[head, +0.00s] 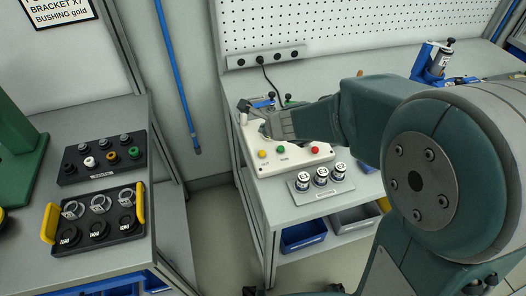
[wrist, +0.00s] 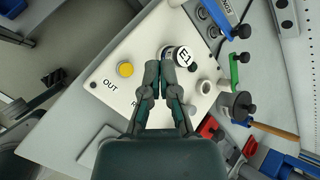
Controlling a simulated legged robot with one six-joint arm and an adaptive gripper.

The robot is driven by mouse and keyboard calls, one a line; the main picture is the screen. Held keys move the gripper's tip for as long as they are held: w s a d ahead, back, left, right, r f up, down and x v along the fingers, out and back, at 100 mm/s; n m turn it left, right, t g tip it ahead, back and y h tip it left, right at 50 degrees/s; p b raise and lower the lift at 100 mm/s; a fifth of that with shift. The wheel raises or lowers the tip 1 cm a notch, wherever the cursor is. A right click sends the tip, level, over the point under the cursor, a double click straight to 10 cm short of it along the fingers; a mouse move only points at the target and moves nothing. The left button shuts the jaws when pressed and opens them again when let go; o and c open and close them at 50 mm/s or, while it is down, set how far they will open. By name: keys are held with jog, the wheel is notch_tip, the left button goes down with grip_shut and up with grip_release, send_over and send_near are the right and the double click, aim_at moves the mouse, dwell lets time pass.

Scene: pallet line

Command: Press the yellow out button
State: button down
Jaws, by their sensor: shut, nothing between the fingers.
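The yellow button (head: 262,153) sits at the left end of a white control panel (head: 298,160), beside a green button (head: 281,149) and a red button (head: 315,149). In the wrist view the yellow button (wrist: 125,69) shows unobstructed, next to the label OUT. My gripper (wrist: 160,66) is shut and empty. Its fingertips are to the right of the yellow button in that view, apart from it, over the edge of a white-capped cylinder (wrist: 184,56). The green button is hidden in the wrist view.
Several white-topped cylinders (head: 321,176) stand in a holder at the bench front. Blue and green handled tools (wrist: 234,70) are behind the panel. A left bench holds a dark button-like tray (head: 103,156) and a yellow-handled tray (head: 98,222). An open gap separates the benches.

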aim_at(264, 153)
jog(key=shift+a+f, duration=0.15)
jog(key=shift+f, duration=0.4)
jog(key=shift+a+f, duration=0.15)
jog(key=shift+f, duration=0.4)
jog(key=shift+d+f, duration=0.2)
jog(key=shift+f, duration=0.55)
jog(key=shift+a+f, duration=0.1)
jog(key=shift+f, duration=1.4)
jog(key=shift+f, duration=0.3)
jog(key=shift+f, duration=0.55)
jog(key=shift+r, duration=1)
jog(key=shift+r, duration=0.1)
